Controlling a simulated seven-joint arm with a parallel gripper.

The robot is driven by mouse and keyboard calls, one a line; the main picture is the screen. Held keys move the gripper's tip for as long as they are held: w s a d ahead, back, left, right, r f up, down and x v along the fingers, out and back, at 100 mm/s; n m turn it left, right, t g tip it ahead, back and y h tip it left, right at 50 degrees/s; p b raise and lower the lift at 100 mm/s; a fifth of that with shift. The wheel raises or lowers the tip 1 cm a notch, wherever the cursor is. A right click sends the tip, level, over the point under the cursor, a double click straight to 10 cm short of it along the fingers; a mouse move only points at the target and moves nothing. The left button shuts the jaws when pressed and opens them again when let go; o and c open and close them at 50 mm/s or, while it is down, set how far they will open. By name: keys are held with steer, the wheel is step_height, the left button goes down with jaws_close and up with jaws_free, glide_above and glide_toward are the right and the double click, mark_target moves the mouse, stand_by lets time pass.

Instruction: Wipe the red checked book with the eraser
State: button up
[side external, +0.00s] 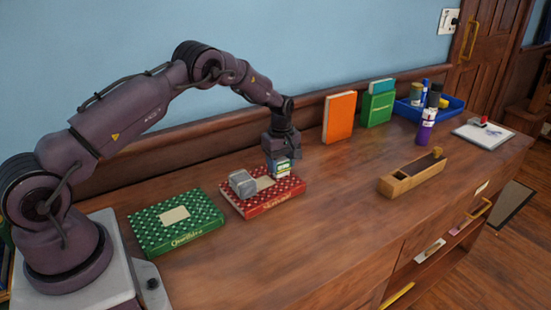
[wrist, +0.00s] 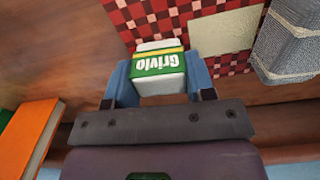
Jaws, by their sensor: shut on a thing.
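The red checked book (side external: 261,205) lies flat on the wooden top, with a pale label on its cover. It also shows in the wrist view (wrist: 205,8). My gripper (side external: 281,163) points down over the book's right end. It is shut on the eraser (side external: 281,170), a white block with a green and yellow sleeve. In the wrist view the eraser (wrist: 160,72) sits between the two blue fingers. The eraser is at the book's cover; I cannot tell if it touches. A grey block (side external: 242,184) rests on the left part of the book.
A green checked book (side external: 175,222) lies to the left. An orange book (side external: 339,117) and a green book (side external: 377,104) stand behind to the right. A wooden box (side external: 412,174), a purple bottle (side external: 426,127) and a blue tray (side external: 451,105) are further right. The front middle is clear.

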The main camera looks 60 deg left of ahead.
steer(key=shift+d, duration=0.95)
steer(key=shift+d+r, duration=0.1)
steer(key=shift+d, duration=0.05)
step_height(320, 180, up, 8)
